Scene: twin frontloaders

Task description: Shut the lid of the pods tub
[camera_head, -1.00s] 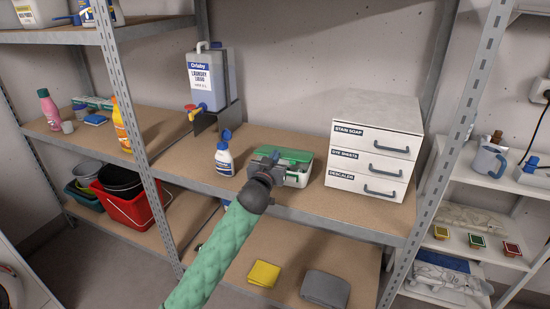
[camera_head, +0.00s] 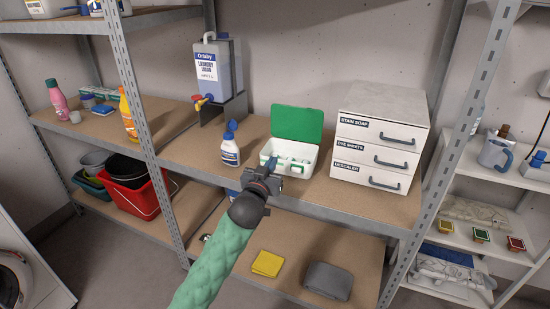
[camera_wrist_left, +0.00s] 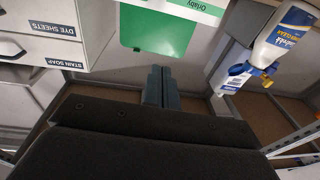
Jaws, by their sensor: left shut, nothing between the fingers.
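The pods tub (camera_head: 312,162) is a white box with green front clips on the middle shelf. Its green lid (camera_head: 297,122) stands up, open, at the back edge, and pale contents show inside. My left gripper (camera_head: 273,167) is shut and empty at the tub's front left; it hides part of the front, and contact cannot be told. In the left wrist view the shut fingers (camera_wrist_left: 162,86) point toward the green lid (camera_wrist_left: 158,32). My right gripper is not in view.
A white drawer unit (camera_head: 378,140) stands close on the right. A laundry liquid jug (camera_head: 213,70) is at the back left. Bare shelf (camera_head: 330,192) lies in front.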

